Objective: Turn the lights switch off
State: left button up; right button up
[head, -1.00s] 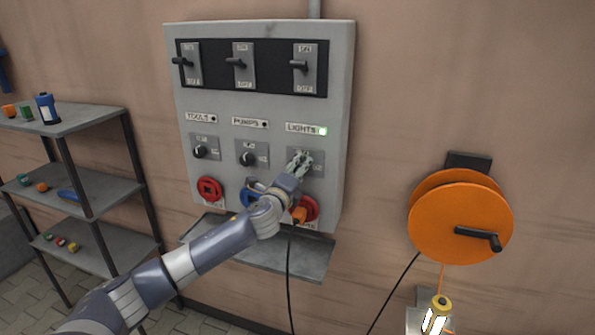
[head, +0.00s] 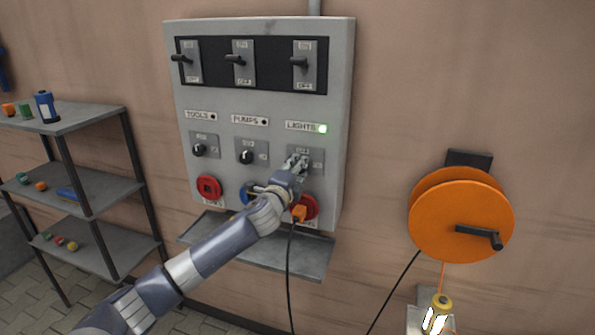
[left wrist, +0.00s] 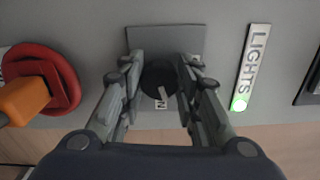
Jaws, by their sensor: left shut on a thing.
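The lights switch (left wrist: 158,80) is a round black knob with a pale pointer on a grey plate, in the right column of the grey panel (head: 340,110). The LIGHTS label (head: 301,127) above it has a lit green lamp (head: 323,129). My left gripper (head: 297,163) is at this knob and hides most of it in the head view. In the left wrist view its fingers (left wrist: 160,85) stand on both sides of the knob, shut on it. The lamp also glows green in the left wrist view (left wrist: 239,104). My right gripper is not in view.
Lever switches (head: 302,61) run along the panel's top. A red socket (head: 309,205) with an orange plug (head: 299,213) and hanging cable sits just below my gripper. A shelf (head: 90,118) stands left; an orange cable reel (head: 460,220) hangs right.

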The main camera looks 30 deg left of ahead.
pick_arm(q)
jog(key=shift+d+f+n, duration=0.1)
jog(key=shift+f+n, duration=0.05)
jog(key=shift+n, duration=3.5)
jog(key=shift+f+n, duration=0.1)
jog(key=shift+n, duration=3.55)
jog(key=o, duration=1.1)
jog(key=shift+c, duration=0.2)
jog(key=v, duration=1.2)
